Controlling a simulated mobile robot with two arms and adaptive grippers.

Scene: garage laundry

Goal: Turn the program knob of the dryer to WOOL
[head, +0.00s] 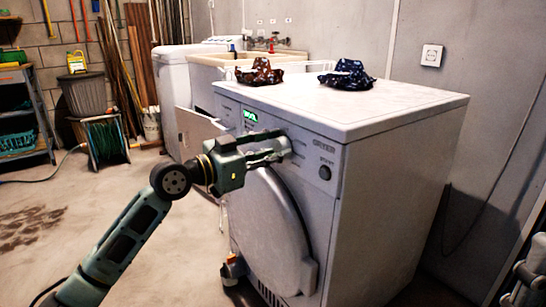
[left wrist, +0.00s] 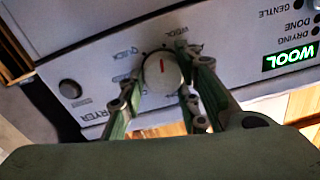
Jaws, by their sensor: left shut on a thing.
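The dryer (head: 400,190) is a white front-loader with a round door. Its program knob (left wrist: 162,72) is round and pale with a red mark in the left wrist view, where the panel appears roughly upside down. The red mark points to the top of that picture, and the WOOL label (left wrist: 181,31) is at the knob's upper right. The green display (left wrist: 290,60) reads WOOL; it also glows in the head view (head: 250,115). My left gripper (head: 283,147) is at the panel, its fingers shut on either side of the knob. In the head view the gripper hides the knob.
A round button (head: 325,172) sits right of the knob. Red patterned cloth (head: 260,73) and blue patterned cloth (head: 348,76) lie on the dryer top. A sink and another white machine (head: 176,75) stand behind. Floor at left is open; a hose reel (head: 106,140) stands farther back.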

